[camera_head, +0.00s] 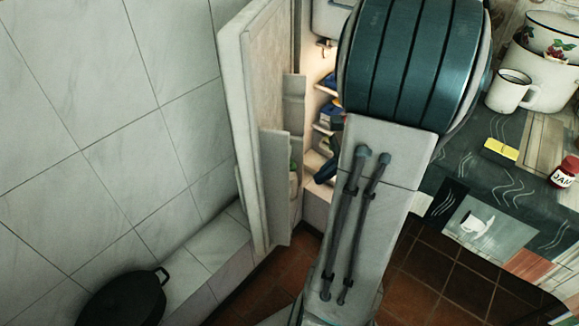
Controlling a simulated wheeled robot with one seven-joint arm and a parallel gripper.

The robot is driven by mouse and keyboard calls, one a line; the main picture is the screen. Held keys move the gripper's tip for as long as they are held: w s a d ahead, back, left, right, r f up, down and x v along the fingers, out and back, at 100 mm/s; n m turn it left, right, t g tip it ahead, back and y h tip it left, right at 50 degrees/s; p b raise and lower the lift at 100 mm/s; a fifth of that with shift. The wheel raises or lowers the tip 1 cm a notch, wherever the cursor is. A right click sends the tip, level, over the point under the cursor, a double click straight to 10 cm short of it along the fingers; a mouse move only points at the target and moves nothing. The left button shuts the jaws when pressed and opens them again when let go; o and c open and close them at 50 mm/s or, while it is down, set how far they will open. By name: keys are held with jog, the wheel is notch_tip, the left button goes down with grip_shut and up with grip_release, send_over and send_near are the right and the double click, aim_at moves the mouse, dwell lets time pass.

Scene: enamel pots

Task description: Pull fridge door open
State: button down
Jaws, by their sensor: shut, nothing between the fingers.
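The fridge door (236,90) is a pale, tall panel that stands swung open at the left of the fridge. Its inner side faces right and carries door bins (274,175), with a small green item in a lower one. Between the door and my arm, the lit fridge interior (318,60) shows several shelves with blue and other small items. My arm crosses in front of the fridge and hides most of the interior. I cannot make out my gripper; it is hidden behind the arm or outside the picture.
A white tiled wall stands left of the door, with a low tiled ledge and a black pan (122,300) below. At right, a counter (470,165) holds a white mug (510,90), enamel pots (543,75), a yellow sponge (500,149) and a jam jar (565,173). Brown floor tiles show below.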

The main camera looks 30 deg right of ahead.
jog(key=s+d+m+t, duration=0.1)
jog(key=d+m+t, duration=0.1)
jog(key=d+m, duration=0.3)
jog(key=b, duration=0.3)
send_near(290, 187)
notch_tip(290, 187, down, 4)
jog(key=a, duration=0.1)
jog(key=w+a, duration=0.1)
jog(key=shift+w+a+f, duration=0.1)
jog(key=shift+w+a, duration=0.1)
jog(key=shift+a, duration=0.05)
jog(key=shift+w+a+b, duration=0.3)
jog(key=shift+w+a, duration=0.05)
jog(key=shift+w+a, duration=0.1)
